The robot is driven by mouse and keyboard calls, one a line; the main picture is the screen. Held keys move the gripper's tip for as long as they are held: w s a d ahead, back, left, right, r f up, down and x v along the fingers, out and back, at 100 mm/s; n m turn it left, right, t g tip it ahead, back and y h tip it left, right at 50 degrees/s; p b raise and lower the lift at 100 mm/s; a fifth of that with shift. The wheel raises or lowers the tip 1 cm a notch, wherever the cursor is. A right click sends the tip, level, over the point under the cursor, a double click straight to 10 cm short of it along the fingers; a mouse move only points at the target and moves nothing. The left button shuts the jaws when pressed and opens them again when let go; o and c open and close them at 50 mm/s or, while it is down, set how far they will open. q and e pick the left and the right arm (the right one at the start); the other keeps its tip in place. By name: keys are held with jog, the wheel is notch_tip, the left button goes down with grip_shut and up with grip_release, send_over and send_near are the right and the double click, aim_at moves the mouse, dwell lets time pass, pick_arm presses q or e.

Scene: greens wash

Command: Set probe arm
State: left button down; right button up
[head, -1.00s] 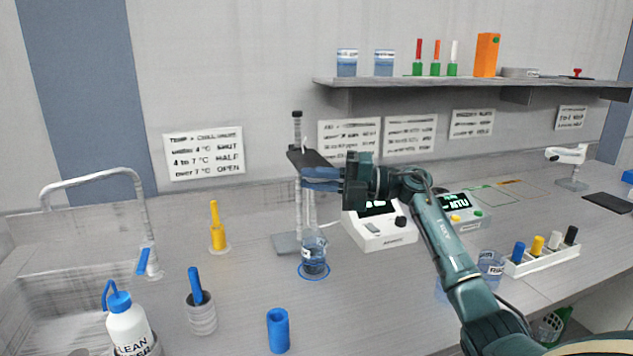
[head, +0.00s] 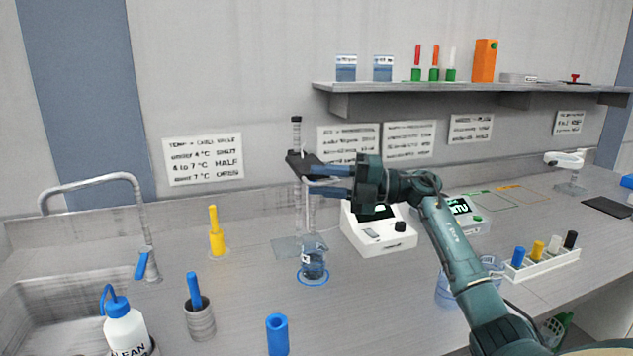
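The probe stand has a post (head: 297,133) and a dark probe arm (head: 302,163). A thin pale probe (head: 306,205) hangs from the arm down towards a beaker (head: 313,264) of bluish liquid. The beaker stands on a blue ring mark on the bench. My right gripper (head: 322,182) comes in from the right at the height of the probe arm. Its two blue fingers are apart, one above the other, with their tips close to the probe arm's near end. Whether they touch it cannot be told. My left gripper is not in view.
A white meter (head: 380,232) with a dark knob stands just right of the beaker, under my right wrist. A second meter (head: 462,214) stands behind my arm. A rack of coloured vials (head: 542,262) is at right. A blue cylinder (head: 278,335) stands in front.

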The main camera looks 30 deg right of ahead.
pick_arm(q)
jog(key=b, duration=0.1)
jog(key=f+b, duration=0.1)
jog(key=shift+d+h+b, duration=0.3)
jog(key=shift+b, duration=0.05)
pick_arm(e)
jog(key=v, duration=1.1)
jog(key=shift+s+d, duration=0.2)
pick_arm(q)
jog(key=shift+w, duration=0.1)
pick_arm(e)
jog(key=shift+r, duration=0.1)
